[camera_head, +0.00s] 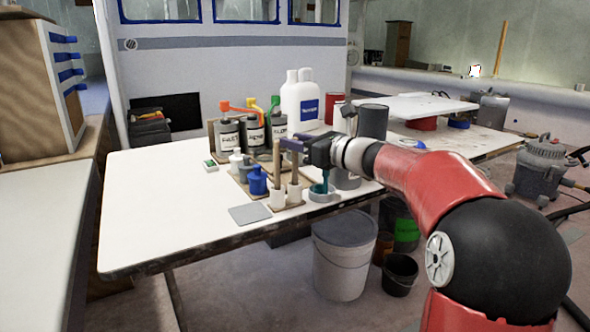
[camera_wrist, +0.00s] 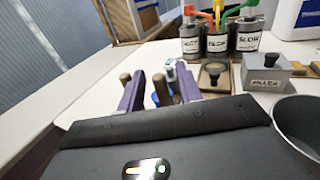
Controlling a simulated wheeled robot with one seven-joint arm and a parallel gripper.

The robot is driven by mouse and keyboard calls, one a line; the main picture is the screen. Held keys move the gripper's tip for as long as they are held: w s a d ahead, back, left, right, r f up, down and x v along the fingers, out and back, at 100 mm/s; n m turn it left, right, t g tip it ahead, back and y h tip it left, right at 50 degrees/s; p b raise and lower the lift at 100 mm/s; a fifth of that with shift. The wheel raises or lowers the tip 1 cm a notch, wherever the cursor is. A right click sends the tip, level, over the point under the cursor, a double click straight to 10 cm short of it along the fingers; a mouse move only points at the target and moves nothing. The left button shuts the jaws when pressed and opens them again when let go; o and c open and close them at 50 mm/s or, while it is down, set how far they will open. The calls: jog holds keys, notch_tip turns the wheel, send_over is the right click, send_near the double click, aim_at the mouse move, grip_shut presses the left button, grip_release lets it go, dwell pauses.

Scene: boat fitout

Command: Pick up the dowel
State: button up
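Two brown dowels stand upright in white cup-shaped holders near the table's front edge, a left one (camera_head: 276,160) and a right one (camera_head: 294,174). My gripper (camera_head: 289,144) reaches in from the right at the height of their upper parts. In the wrist view its two purple fingers (camera_wrist: 161,94) are spread apart. A brown dowel top (camera_wrist: 161,90) shows between the fingers, with room on both sides. Another brown dowel (camera_wrist: 125,80) shows just outside the left finger. I cannot tell which dowel is which between views. The lower ends are hidden.
Labelled cans with coloured pumps (camera_head: 254,132) and white jugs (camera_head: 300,98) stand behind. A blue bottle (camera_head: 257,181) and a grey cup (camera_head: 346,178) are close by. A grey square plate (camera_head: 250,214) lies at the front. The table's left part is clear.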

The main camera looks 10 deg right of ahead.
jog(key=shift+w+a, duration=0.25)
grip_shut()
